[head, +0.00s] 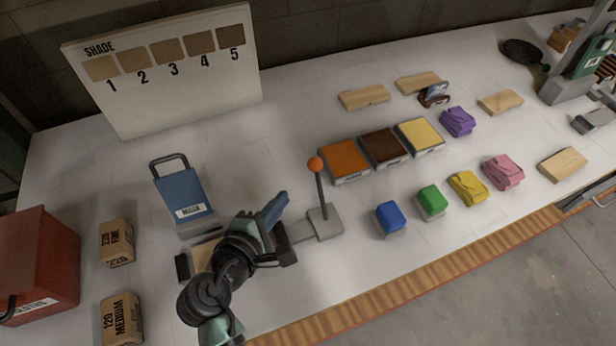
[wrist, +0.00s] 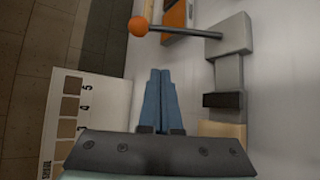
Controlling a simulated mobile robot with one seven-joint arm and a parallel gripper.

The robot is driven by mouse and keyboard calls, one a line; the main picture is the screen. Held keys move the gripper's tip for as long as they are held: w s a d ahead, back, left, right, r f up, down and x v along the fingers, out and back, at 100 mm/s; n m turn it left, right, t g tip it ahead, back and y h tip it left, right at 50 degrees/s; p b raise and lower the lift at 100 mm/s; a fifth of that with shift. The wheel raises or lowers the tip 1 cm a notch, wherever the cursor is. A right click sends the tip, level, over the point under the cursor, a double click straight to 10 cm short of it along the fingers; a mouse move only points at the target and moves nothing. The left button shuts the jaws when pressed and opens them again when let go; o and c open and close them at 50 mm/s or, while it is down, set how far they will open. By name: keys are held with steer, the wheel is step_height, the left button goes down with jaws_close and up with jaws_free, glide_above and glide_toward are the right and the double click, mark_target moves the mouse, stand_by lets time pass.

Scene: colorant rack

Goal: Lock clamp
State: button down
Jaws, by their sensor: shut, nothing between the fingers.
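The clamp has a grey base (head: 325,222) with a thin dark lever that stands nearly upright and ends in an orange ball knob (head: 315,164). In the wrist view the knob (wrist: 138,26) lies beyond my fingertips and a little to their left. The grey base (wrist: 230,65) and a dark jaw pad (wrist: 222,100) are to the right. A light wooden piece (head: 203,255) lies at the clamp's left side, partly hidden by my arm. My gripper (head: 280,202) has its blue fingers shut and empty, left of the lever and apart from it.
A blue container with a handle (head: 182,195) stands behind my arm. Orange, brown and yellow blocks (head: 345,160) lie behind and right of the lever. Blue and green blocks (head: 389,218) are to its right. A shade board (head: 165,70) stands at the back left.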

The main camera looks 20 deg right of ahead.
mark_target(320, 188)
steer(key=x, duration=1)
steer(key=shift+w+d+f+p, duration=0.1)
steer(key=shift+d+p, duration=0.05)
steer(key=shift+p, duration=0.2)
steer(key=s+p, duration=0.1)
steer(key=s+r+p, duration=0.1)
steer(key=s+r, duration=0.1)
steer(key=shift+s+d+p, duration=0.3)
steer(key=shift+d+p, duration=0.05)
steer(key=shift+p, duration=0.05)
steer(key=shift+b, duration=0.5)
steer(key=shift+s+r, duration=0.1)
steer(key=shift+s, duration=0.15)
